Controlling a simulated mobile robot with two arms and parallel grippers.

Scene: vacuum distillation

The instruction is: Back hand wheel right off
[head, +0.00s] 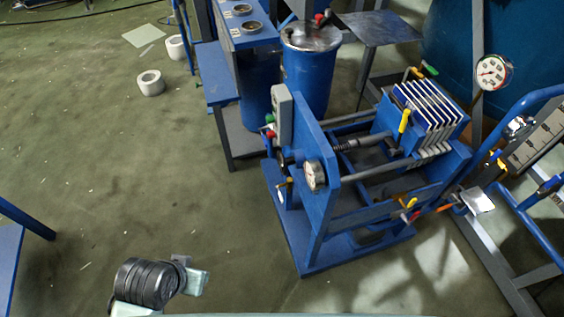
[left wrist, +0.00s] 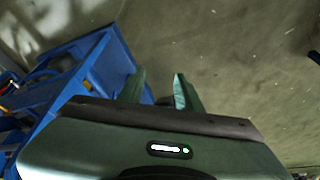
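The blue press (head: 318,200) stands right of the middle in the head view, with a screw shaft (head: 358,142) running from its end plate to a stack of pale plates (head: 428,112). A small dark part (head: 290,159) sits on the outer side of the end plate, beside a round gauge (head: 316,176). I cannot tell whether it is the hand wheel. My left gripper (left wrist: 160,92) is open and empty in the left wrist view, beside a blue frame (left wrist: 85,85). In the head view my left arm shows at the bottom left, apart from the press. My right gripper is not in view.
Blue vessels (head: 309,72) and a blue stand stand behind the press. A dial gauge (head: 493,72) and blue pipes are at the right. White rolls (head: 150,83) lie on the floor.

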